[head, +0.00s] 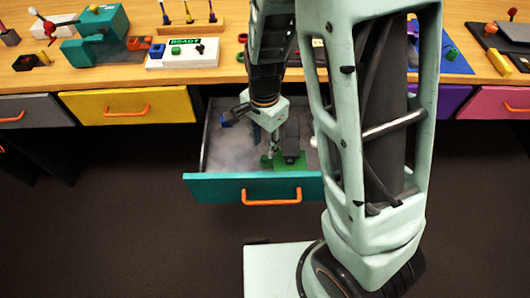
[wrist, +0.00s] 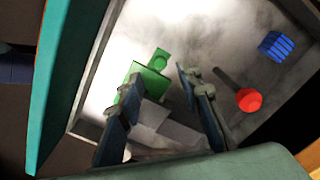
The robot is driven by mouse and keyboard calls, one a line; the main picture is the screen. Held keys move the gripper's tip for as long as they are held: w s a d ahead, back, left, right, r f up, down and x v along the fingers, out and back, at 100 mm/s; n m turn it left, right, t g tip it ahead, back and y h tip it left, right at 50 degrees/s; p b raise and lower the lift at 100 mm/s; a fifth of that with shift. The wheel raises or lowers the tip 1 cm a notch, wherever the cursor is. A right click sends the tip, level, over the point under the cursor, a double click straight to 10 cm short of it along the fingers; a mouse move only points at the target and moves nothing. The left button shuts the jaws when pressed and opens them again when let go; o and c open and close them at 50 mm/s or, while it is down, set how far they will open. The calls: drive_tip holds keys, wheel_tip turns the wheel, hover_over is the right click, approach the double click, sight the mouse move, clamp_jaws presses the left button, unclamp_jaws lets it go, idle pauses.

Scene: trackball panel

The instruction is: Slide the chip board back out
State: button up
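A green flat piece with a small square tab (wrist: 143,80) lies in the open teal drawer, next to a grey block (wrist: 170,127); it looks like the chip board, but I cannot be sure. In the head view the green piece (head: 270,163) shows low in the drawer. My gripper (wrist: 158,80) reaches down into the drawer with its fingers apart. The left finger overlaps the green piece in the wrist view and the right finger is to its right. Nothing is visibly held. I cannot tell whether a finger touches the piece.
The teal drawer (head: 225,187) is pulled out below the wooden worktop (head: 222,70). A red ball on a dark stick (wrist: 249,99) and a blue ribbed block (wrist: 276,46) lie in the drawer. A white panel (head: 183,53) and a teal machine (head: 95,35) stand on the worktop.

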sight(264, 157)
wheel_tip(264, 157, down, 6)
drive_tip(key=shift+r+b, duration=0.1)
drive_tip(key=shift+b, duration=0.6)
drive_tip(key=shift+c, duration=0.7)
clamp_jaws()
